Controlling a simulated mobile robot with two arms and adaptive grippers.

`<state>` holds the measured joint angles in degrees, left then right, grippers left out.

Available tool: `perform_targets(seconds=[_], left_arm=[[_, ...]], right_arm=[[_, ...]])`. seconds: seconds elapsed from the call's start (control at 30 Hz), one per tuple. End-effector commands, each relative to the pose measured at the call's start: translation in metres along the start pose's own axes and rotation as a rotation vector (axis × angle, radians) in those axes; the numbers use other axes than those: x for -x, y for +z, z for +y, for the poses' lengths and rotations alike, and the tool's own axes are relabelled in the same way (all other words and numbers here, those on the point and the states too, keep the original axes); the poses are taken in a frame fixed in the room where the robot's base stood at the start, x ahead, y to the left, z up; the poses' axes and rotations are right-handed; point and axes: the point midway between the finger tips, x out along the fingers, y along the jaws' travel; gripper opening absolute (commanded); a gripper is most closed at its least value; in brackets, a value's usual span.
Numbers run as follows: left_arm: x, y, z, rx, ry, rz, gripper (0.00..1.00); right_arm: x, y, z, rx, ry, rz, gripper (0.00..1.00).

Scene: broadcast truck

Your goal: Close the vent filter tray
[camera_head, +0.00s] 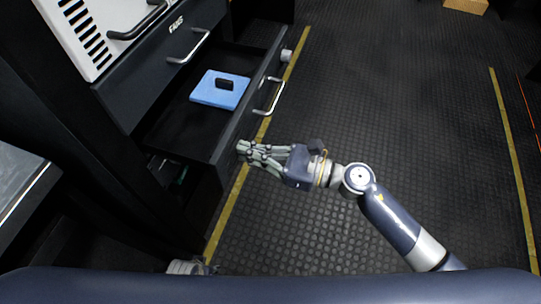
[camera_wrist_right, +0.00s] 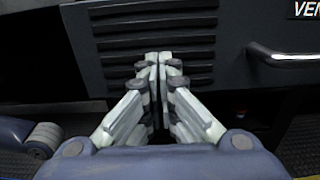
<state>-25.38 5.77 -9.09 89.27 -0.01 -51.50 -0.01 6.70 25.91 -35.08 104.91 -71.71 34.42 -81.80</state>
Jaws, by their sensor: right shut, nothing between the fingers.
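The vent filter tray (camera_head: 222,150) is a dark drawer, pulled out in the head view, with a silver bar handle (camera_head: 269,97) on its front. In the right wrist view its slatted front (camera_wrist_right: 195,62) fills the upper middle, with the handle (camera_wrist_right: 285,57) and a partly cut-off "VEN" label at right. My right gripper (camera_head: 243,150) is shut and empty, its fingertips (camera_wrist_right: 158,58) at the slatted front, near the drawer's closer end; I cannot tell whether they touch. My left gripper (camera_head: 188,267) is low in the head view, mostly hidden behind my body.
A blue pad (camera_head: 219,89) with a black grip lies in the open tray. A closed drawer labelled "FANS" (camera_head: 165,55) is above it. A pale knob (camera_head: 286,55) is at the far end. The ribbed floor (camera_head: 400,110) to the right is clear.

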Motion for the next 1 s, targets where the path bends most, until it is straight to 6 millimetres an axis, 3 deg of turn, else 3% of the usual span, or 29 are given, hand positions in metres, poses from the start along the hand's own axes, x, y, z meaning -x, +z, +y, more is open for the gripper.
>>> perform_targets(seconds=[0.33, 0.5, 0.73, 1.0], left_arm=[[-0.006, 0.007, 0.000, -0.001, 0.000, -0.016, 0.40], [0.011, -0.013, 0.001, 0.001, 0.002, 0.010, 0.40], [0.028, -0.024, -0.001, 0.003, -0.001, 0.019, 0.40], [0.039, -0.029, -0.002, 0.005, -0.002, 0.022, 0.40]], right_arm=[[-0.095, 0.001, 0.000, 0.001, 0.002, -0.002, 0.00], [-0.135, 0.000, 0.000, 0.002, 0.002, -0.002, 0.00], [-0.172, -0.001, 0.000, 0.000, 0.000, -0.001, 0.00], [-0.191, -0.001, 0.000, 0.000, 0.000, 0.001, 0.00]])
